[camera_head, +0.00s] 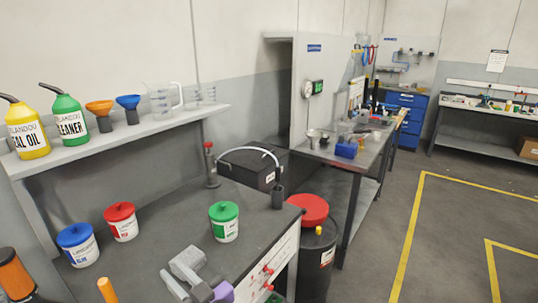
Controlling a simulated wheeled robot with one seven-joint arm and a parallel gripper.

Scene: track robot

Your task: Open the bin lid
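A black bin (325,257) with a white label stands on the floor at the right end of the dark workbench. Its round red lid (308,208) sits at the top, toward the back left; I cannot tell how it joins the rim. A small yellow part (318,230) shows on the bin's top in front of the lid. My gripper (175,275), grey with a purple part behind it, is at the bottom centre over the bench. Its two grey fingers look apart with nothing between them. It is well left of the bin and does not touch it.
Small tubs with blue (74,235), red (119,211) and green (223,211) lids stand on the bench. A black box (250,167) is behind them. A shelf (115,140) holds bottles and funnels. Another bench (355,155) stands behind the bin. Floor at right is clear.

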